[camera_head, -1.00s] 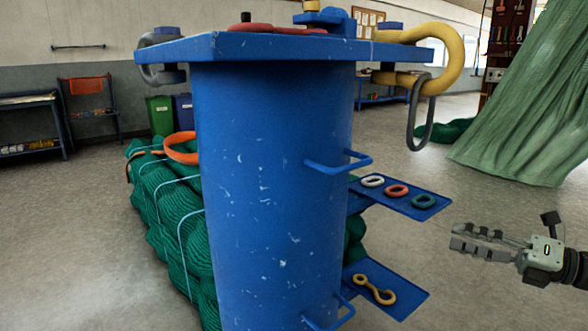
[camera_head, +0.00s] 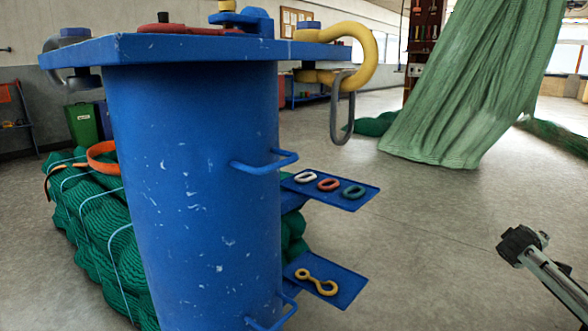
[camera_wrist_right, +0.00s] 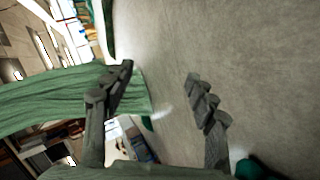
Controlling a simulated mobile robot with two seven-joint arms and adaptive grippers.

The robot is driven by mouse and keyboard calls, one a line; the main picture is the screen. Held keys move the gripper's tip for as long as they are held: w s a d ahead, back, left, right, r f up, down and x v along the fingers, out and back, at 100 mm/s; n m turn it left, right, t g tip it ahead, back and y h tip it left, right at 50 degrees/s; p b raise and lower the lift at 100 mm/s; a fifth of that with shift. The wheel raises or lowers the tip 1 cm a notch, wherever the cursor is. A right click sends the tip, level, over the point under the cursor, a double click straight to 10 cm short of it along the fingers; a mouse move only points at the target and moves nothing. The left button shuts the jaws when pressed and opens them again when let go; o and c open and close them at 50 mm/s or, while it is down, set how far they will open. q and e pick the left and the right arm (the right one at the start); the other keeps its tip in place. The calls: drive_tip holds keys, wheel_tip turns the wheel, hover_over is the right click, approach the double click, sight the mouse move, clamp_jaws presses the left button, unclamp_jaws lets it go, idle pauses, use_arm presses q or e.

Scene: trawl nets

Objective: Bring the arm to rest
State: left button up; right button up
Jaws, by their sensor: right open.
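My right gripper (camera_wrist_right: 158,84) shows in the right wrist view with its two dark fingers wide apart and nothing between them. Bare floor and hanging green net lie behind the fingers. In the head view, a dark-ended grey part of my right arm reaches in at the lower right, over open floor and clear of the blue drum. I cannot tell the fingers apart there. My left gripper is in neither view.
A blue drum-like stand (camera_head: 190,190) holds a yellow shackle (camera_head: 364,55) with a grey link (camera_head: 335,115). Its upper side shelf (camera_head: 352,204) holds three rings; its lower shelf (camera_head: 345,292) holds a yellow piece (camera_head: 318,284). Green netting (camera_head: 85,215) lies left. Floor at right is clear.

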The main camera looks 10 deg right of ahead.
drive_tip(key=s+a+f+n+g+y, duration=0.15)
drive_tip(key=s+a+f, duration=0.25)
drive_tip(key=a+f, duration=0.55)
drive_tip(key=s+a+f+t+y, duration=0.1)
drive_tip(key=s+a+f+y, duration=0.25)
drive_tip(key=a+f, duration=0.65)
use_arm(q)
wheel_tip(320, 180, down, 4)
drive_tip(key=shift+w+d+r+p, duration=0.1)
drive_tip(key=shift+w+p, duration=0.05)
drive_tip(key=shift+p, duration=0.65)
use_arm(e)
drive_tip(key=s+a+f+y, duration=0.1)
drive_tip(key=s+a+f, duration=0.1)
drive_tip(key=s+a, duration=0.3)
drive_tip(key=s+a+f+g+y, duration=0.1)
drive_tip(key=s+a, duration=0.4)
drive_tip(key=a, duration=0.6)
drive_tip(key=s+a+f+y, duration=0.3)
drive_tip(key=s+a+f, duration=0.2)
drive_tip(key=a, duration=0.3)
drive_tip(key=shift+s+a+f, duration=0.25)
drive_tip(key=shift+s+a, duration=0.15)
drive_tip(key=shift+m+g, duration=0.25)
drive_tip(key=shift+c, duration=0.3)
